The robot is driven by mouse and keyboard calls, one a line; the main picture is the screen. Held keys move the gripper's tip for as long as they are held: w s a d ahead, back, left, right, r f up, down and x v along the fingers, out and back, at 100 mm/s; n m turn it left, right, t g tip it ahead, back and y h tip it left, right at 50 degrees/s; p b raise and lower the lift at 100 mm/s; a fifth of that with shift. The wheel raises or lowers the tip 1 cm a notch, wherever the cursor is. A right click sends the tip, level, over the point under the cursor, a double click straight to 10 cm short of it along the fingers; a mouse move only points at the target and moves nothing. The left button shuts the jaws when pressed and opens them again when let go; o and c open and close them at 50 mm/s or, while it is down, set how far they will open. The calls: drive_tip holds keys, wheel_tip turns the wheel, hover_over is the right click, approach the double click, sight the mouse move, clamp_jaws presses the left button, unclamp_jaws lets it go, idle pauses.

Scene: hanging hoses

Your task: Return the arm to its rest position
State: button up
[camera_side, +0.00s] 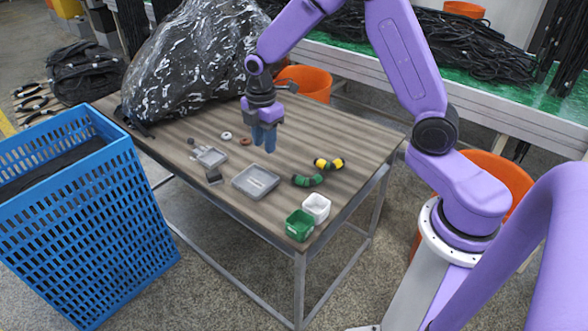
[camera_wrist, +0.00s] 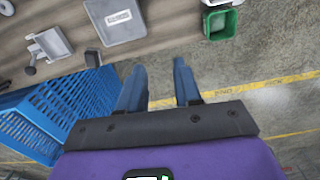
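My gripper (camera_side: 264,140), with two blue fingers pointing down, hangs above the back part of the wooden-topped table (camera_side: 345,135). In the wrist view the fingers of my gripper (camera_wrist: 159,78) stand apart with nothing between them; floor shows through the gap. My purple arm reaches in from the right and bends down over the table. No marker of the rest position shows in either view.
On the table are a grey tray (camera_side: 256,180), green bin (camera_side: 300,225), white bin (camera_side: 316,207), curved green-black hose (camera_side: 307,181), yellow-black piece (camera_side: 328,164) and grey fixture (camera_side: 210,156). A wrapped black bundle (camera_side: 190,70) stands behind; a blue crate (camera_side: 95,235) is left.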

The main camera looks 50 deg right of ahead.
drive_tip(key=s+a+r+m, duration=0.1)
drive_tip(key=s+a+r, duration=0.4)
drive_tip(key=s, duration=0.4)
drive_tip(key=s+d+r+m, duration=0.1)
drive_tip(key=s+r, duration=0.1)
drive_tip(key=s, duration=0.9)
drive_tip(key=s+d+r+m, duration=0.2)
drive_tip(key=s, duration=0.9)
drive_tip(key=shift+s+m, duration=0.15)
drive_tip(key=shift+m, duration=0.15)
